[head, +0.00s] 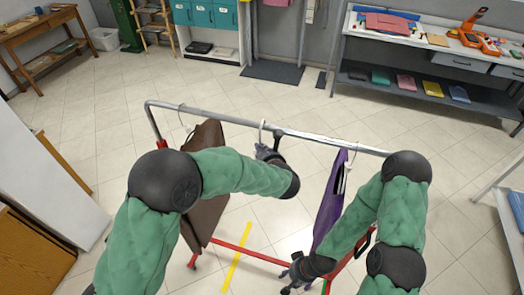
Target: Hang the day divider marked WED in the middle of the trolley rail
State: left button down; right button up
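The trolley rail (217,117) runs across the middle of the head view. A thin white ring-like piece (262,131), seen nearly edge-on, is at the middle of the rail. It may be the day divider, but no WED marking is readable. My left gripper (268,152) is just below and beside this piece, close to the rail. My own wrist partly hides its fingers, so I cannot tell whether it grips the piece. My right gripper (287,281) is low, near the trolley's red base, with its fingers apart and nothing visible between them.
A brown garment (203,205) hangs from the rail on the left and a purple one (330,200) on the right. The red trolley base (250,253) crosses below. A grey workbench (440,50) stands back right, a wooden table (40,30) back left. Open tiled floor lies behind the trolley.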

pick_arm(q)
jog(key=shift+f+b, duration=0.1)
jog(key=shift+b, duration=0.2)
dwell(0.4)
jog(key=c, duration=1)
grip_release()
jog(key=shift+o, duration=0.2)
jog(key=v, duration=1.2)
jog(key=shift+f, duration=0.1)
